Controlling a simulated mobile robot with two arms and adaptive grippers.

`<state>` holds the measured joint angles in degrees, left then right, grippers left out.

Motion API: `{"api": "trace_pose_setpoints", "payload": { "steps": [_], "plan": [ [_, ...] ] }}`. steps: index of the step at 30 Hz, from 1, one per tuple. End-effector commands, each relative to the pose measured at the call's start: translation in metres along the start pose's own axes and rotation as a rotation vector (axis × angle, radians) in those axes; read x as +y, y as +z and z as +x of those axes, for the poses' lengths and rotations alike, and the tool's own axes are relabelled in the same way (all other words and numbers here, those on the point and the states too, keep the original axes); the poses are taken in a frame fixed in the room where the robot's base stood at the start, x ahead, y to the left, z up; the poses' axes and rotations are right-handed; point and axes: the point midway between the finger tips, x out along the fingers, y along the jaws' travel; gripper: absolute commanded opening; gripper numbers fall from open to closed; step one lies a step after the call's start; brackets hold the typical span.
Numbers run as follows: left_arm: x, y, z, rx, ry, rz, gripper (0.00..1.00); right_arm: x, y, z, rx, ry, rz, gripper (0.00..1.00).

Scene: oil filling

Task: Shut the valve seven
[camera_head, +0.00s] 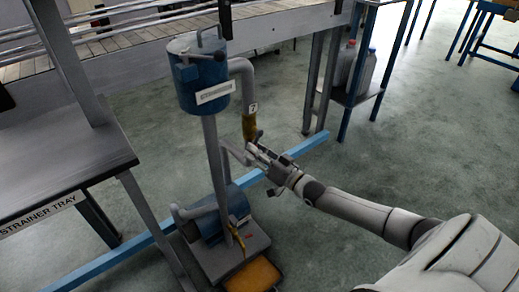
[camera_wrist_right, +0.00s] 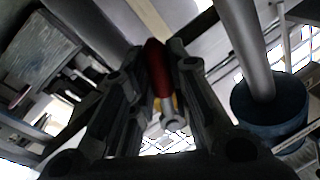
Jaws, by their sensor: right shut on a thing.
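Valve seven (camera_head: 249,127) is a yellow fitting with a white "7" label on the grey pipe beside the blue tank. My right gripper (camera_head: 253,152) is at the valve, just below the yellow fitting. In the right wrist view, a red valve handle (camera_wrist_right: 157,68) lies between the two dark fingers of my right gripper (camera_wrist_right: 160,50), which is shut on it. A bit of yellow shows behind the handle. The handle is hidden by the gripper in the head view, so its angle is hard to tell. My left gripper is out of view.
The blue tank (camera_head: 200,85) stands on a grey post above a blue pump (camera_head: 212,215) and a yellow-orange tray (camera_head: 253,276). A strainer tray table (camera_head: 50,155) is at left. A blue floor rail (camera_head: 305,147) runs behind. Open floor lies at right.

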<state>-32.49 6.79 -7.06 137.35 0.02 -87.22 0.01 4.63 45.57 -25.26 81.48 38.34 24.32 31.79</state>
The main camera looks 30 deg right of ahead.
Motion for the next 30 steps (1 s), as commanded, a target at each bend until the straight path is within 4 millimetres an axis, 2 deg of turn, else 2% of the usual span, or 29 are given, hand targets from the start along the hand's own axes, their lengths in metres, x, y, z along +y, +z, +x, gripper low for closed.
{"api": "trace_pose_setpoints", "payload": {
  "steps": [14,30],
  "plan": [
    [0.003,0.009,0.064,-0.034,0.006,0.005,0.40,-0.028,-0.007,0.005,0.089,0.001,0.449,0.00],
    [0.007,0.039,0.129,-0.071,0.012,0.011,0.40,-0.051,-0.024,0.010,0.183,0.001,0.916,0.00]
  ]
}}
